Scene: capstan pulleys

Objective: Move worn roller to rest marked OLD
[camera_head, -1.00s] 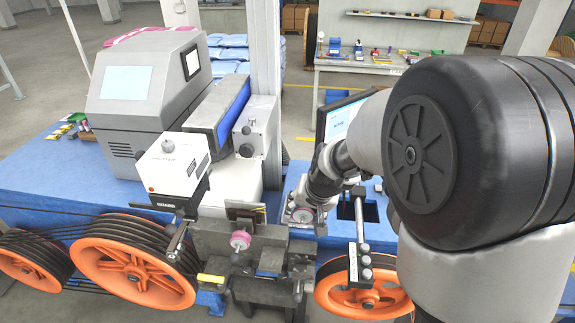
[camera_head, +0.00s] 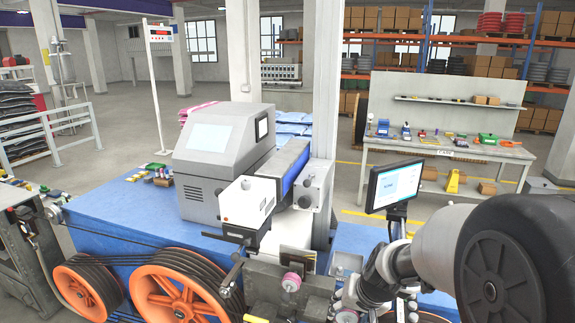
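A pink roller (camera_head: 347,315) is at the bottom edge, partly cut off. My gripper (camera_head: 346,302) is at its upper side, small and partly hidden, and seems shut on it. A second pink roller (camera_head: 291,282) sits on the front of the grey machine block (camera_head: 265,285), left of my gripper. A small grey metal tray (camera_head: 346,264) on the blue table, behind my gripper, looks empty. I cannot read an OLD mark anywhere, nor tell which roller is worn.
A white-and-black unit (camera_head: 248,203) and an upright column (camera_head: 327,110) stand behind the block. A monitor (camera_head: 394,186) stands behind my arm. Large orange pulleys (camera_head: 172,297) are at front left. The blue table (camera_head: 110,225) has clear room at left.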

